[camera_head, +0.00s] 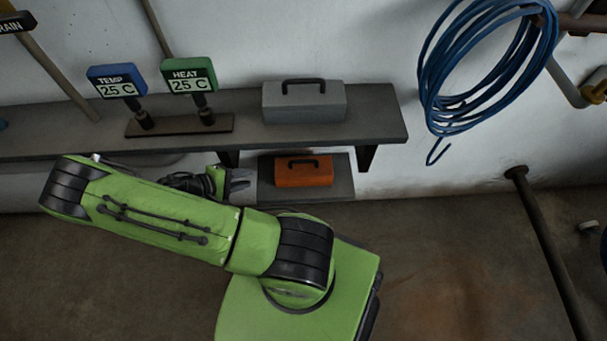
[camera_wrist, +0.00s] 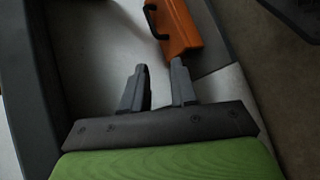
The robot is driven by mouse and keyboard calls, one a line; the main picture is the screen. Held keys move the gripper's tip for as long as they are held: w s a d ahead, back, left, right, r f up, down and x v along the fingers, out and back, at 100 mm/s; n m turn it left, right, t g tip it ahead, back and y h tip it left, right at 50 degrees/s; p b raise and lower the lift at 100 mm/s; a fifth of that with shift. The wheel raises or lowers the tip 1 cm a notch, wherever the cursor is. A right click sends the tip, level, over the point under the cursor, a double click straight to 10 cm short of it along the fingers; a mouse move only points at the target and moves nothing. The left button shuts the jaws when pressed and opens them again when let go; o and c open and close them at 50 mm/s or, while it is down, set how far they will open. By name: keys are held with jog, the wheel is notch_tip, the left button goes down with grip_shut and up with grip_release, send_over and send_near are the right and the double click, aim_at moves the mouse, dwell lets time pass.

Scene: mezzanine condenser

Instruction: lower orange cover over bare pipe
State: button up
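The orange cover (camera_head: 303,177), a box shape with a dark handle on top, sits on a small lower grey shelf. It also shows at the top of the wrist view (camera_wrist: 182,30). My gripper (camera_head: 240,183) is just left of it, partly hidden by my arm. In the wrist view my gripper (camera_wrist: 158,72) has its two grey fingers apart with nothing between them. The cover is beyond the fingertips, its near end close to the right one; I cannot tell whether they touch. I cannot tell which pipe is the bare one; a dark pipe (camera_head: 548,250) slants down at the right.
A long grey shelf (camera_head: 384,122) above holds a grey box with a handle (camera_head: 304,103), a blue TEMP gauge (camera_head: 117,80) and a green HEAT gauge (camera_head: 189,75). A blue hose coil (camera_head: 432,100) hangs at upper right. The floor right of my base looks clear up to the dark pipe.

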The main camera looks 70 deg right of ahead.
aim_at(297, 162)
jog(key=s+d+f+h+b, duration=0.1)
jog(key=s+d+f, duration=0.1)
jog(key=d+f, duration=0.2)
jog(key=s+d+f+n+b, duration=0.1)
jog(key=s+d+f+b, duration=0.1)
jog(key=d, duration=0.5)
jog(key=s+d+f+h+b, duration=0.1)
jog(key=s+d+f+b, duration=0.1)
jog(key=s+d+f, duration=0.2)
jog(key=shift+s+d+f+n+h, duration=0.1)
jog(key=shift+d+f+n+h, duration=0.2)
jog(key=shift+d+f, duration=0.6)
jog(key=shift+d, duration=0.15)
jog(key=shift+r, duration=0.15)
grip_shut()
